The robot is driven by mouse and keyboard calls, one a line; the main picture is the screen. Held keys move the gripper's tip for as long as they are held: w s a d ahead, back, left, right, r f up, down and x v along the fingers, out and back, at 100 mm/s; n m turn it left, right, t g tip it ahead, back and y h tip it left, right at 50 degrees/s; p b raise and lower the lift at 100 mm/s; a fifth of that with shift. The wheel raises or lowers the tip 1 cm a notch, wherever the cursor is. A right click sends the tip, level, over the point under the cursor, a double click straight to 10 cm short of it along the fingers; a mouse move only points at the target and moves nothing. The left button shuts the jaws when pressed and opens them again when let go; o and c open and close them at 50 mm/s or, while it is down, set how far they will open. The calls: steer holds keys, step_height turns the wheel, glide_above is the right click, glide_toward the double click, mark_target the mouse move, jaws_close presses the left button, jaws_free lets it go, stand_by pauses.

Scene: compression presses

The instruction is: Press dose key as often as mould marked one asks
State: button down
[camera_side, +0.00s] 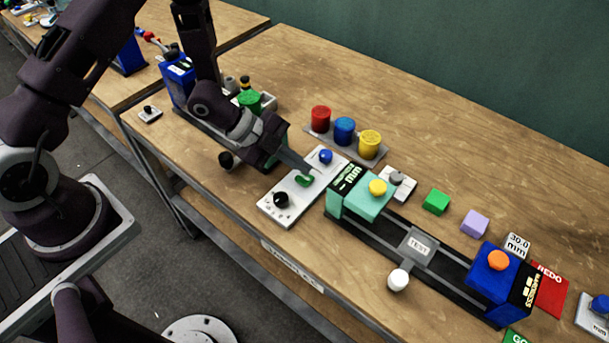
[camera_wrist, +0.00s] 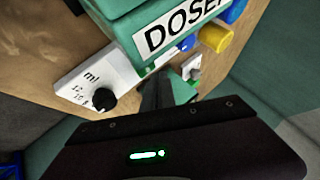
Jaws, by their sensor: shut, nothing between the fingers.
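The white dose panel (camera_side: 267,208) carries a black knob (camera_side: 280,198), a green key (camera_side: 303,181) and a blue button (camera_side: 325,156). My gripper (camera_side: 308,170) is shut and empty, its tip pointing down at the green key; I cannot tell whether it touches. In the wrist view the panel (camera_wrist: 77,75) shows "ml" beside the knob (camera_wrist: 103,99), and the teal block labelled DOSER (camera_wrist: 125,25) stands over it. The gripper tip (camera_wrist: 155,95) hides the key there. Red (camera_side: 320,118), blue (camera_side: 344,131) and yellow (camera_side: 369,144) cylinders stand behind the panel. I can read no mark "one".
A teal press block (camera_side: 345,203) with a yellow button and a blue block (camera_side: 480,275) with an orange button share a rail with a TEST slider (camera_side: 418,245). Green (camera_side: 436,201) and lilac (camera_side: 475,223) cubes lie behind. A red REDO plate (camera_side: 551,290) is at right.

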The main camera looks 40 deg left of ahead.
mark_target(300, 176)
stand_by(0.5)
steer(key=shift+f, duration=0.4)
steer(key=shift+f, duration=0.5)
stand_by(0.5)
steer(key=shift+r, duration=0.9)
steer(key=shift+r, duration=0.1)
steer(key=shift+r, duration=2.45)
stand_by(0.6)
